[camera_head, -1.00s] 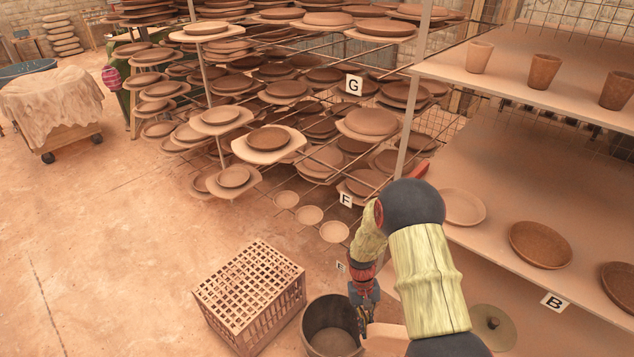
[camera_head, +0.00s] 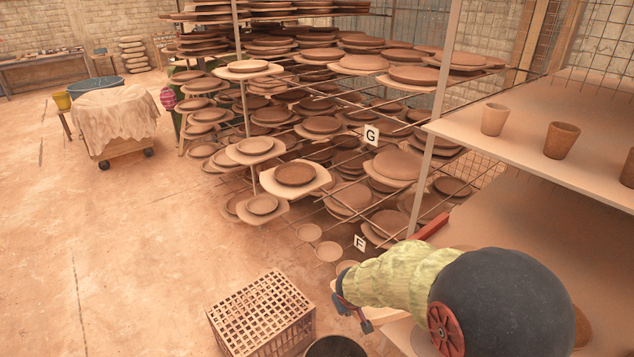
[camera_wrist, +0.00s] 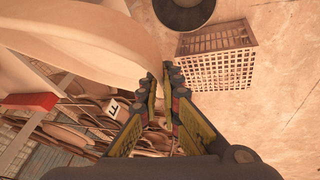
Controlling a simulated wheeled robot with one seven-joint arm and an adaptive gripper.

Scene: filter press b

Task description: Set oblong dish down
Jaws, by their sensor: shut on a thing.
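The oblong dish (camera_wrist: 90,35) is a large, pale, smooth piece at the upper left of the wrist view. My gripper (camera_wrist: 161,78) is shut on its edge, with the two fingertips close together at the rim. The dish is held off to the left of the fingers, and part of it lies outside the wrist view. In the head view my gripper (camera_head: 352,312) is low in the middle, in front of the shelf, and my arm hides much of what it holds.
A lattice crate (camera_head: 262,312) stands on the floor left of my gripper, with a dark round bin (camera_head: 335,347) beside it. Right are shelves with cups (camera_head: 562,140). Behind is a rack full of plates (camera_head: 295,173), with a label F (camera_head: 360,242).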

